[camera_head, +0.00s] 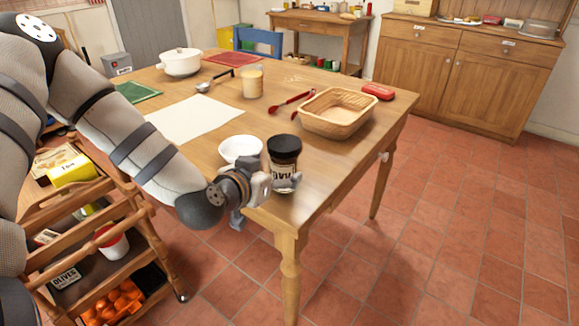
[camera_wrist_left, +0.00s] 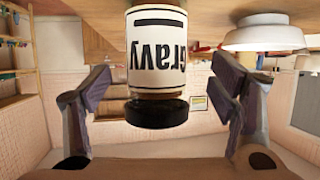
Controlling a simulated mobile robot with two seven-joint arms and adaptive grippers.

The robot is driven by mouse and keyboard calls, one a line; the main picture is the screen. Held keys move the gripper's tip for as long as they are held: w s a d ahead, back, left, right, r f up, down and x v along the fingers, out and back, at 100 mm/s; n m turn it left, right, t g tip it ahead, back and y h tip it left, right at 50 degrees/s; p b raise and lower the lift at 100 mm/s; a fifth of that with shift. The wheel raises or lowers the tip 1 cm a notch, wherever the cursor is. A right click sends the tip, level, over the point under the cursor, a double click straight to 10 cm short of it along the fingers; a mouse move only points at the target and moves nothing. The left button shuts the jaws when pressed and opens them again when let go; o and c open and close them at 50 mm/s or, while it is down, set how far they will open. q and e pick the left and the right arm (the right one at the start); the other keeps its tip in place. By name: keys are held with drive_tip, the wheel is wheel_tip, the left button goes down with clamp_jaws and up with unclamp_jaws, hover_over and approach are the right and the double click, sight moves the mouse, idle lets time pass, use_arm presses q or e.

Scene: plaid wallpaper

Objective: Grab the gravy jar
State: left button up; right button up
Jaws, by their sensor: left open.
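The gravy jar (camera_head: 284,163) has a black lid, dark contents and a white label, and stands upright near the table's front corner. In the left wrist view, which is upside down, the jar (camera_wrist_left: 158,58) with its "Gravy" label sits between the two fingers. My left gripper (camera_head: 280,184) is at the jar's near side. Its fingers (camera_wrist_left: 160,105) are open on either side of the jar, with a visible gap to each. The right gripper does not show in either view.
A white bowl (camera_head: 240,149) stands just left of the jar. A wicker basket (camera_head: 338,122) and red utensils (camera_head: 291,101) lie behind it to the right. A wooden cart (camera_head: 134,198) stands left of the table (camera_head: 215,162). The table's right front edge is clear.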

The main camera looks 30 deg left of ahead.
sight(284, 168)
use_arm(q)
drive_tip(key=x, duration=0.3)
drive_tip(key=b+x, duration=0.1)
drive_tip(key=shift+w+d+f, duration=0.15)
drive_tip(key=shift+w+f, duration=0.1)
drive_tip(key=shift+w, duration=0.05)
drive_tip(key=shift+w+r, duration=0.1)
drive_tip(key=shift+w, duration=0.1)
drive_tip(key=shift+r, duration=0.1)
drive_tip(key=shift+c, duration=0.4)
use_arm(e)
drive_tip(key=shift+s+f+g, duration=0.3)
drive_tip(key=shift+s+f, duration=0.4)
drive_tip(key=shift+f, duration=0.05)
